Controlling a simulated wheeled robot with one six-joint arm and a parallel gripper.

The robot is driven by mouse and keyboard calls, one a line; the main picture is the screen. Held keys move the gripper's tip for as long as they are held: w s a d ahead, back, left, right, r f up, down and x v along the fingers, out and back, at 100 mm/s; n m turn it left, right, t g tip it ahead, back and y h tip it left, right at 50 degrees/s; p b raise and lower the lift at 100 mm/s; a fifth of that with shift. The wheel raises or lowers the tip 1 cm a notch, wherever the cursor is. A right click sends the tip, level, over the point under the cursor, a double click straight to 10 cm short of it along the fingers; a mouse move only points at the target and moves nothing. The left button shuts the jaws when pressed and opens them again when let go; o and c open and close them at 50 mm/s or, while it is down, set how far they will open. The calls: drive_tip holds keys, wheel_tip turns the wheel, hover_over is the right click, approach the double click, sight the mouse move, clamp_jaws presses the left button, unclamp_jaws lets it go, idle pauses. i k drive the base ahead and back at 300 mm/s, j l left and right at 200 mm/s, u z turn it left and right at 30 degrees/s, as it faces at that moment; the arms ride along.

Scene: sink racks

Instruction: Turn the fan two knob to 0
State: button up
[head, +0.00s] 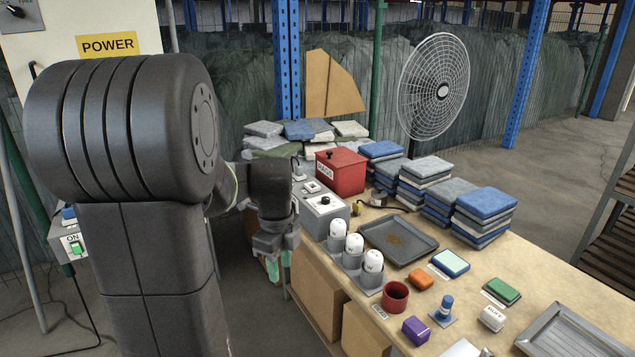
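A grey panel with a black knob (15,11) shows at the top left edge. Its label is cut off and too small to read surely. A grey box (325,215) on the table has a black knob (325,200) on its pale top face. I cannot read any label there, so I cannot tell which knob is fan two. A round wire fan (437,88) stands behind the table. My gripper (277,246) points down beside the table's left edge, near the grey box and apart from both knobs. Its fingertips are unclear, and nothing is clearly held.
A yellow POWER sign (107,44) is on the wall, and a green ON switch (76,247) is lower left. The table (470,322) holds a red box (341,171), white-topped bottles (354,245), a dark tray (398,238) and stacked cloths (486,202).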

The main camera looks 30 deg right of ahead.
sight(325, 200)
drive_tip(key=i+l+z, duration=0.15)
drive_tip(key=i+z, duration=0.15)
drive_tip(key=i, duration=0.45)
drive_tip(key=i+z, duration=0.25)
drive_tip(key=i, duration=0.5)
drive_tip(key=i+l+z, duration=0.2)
drive_tip(key=i+l, duration=0.15)
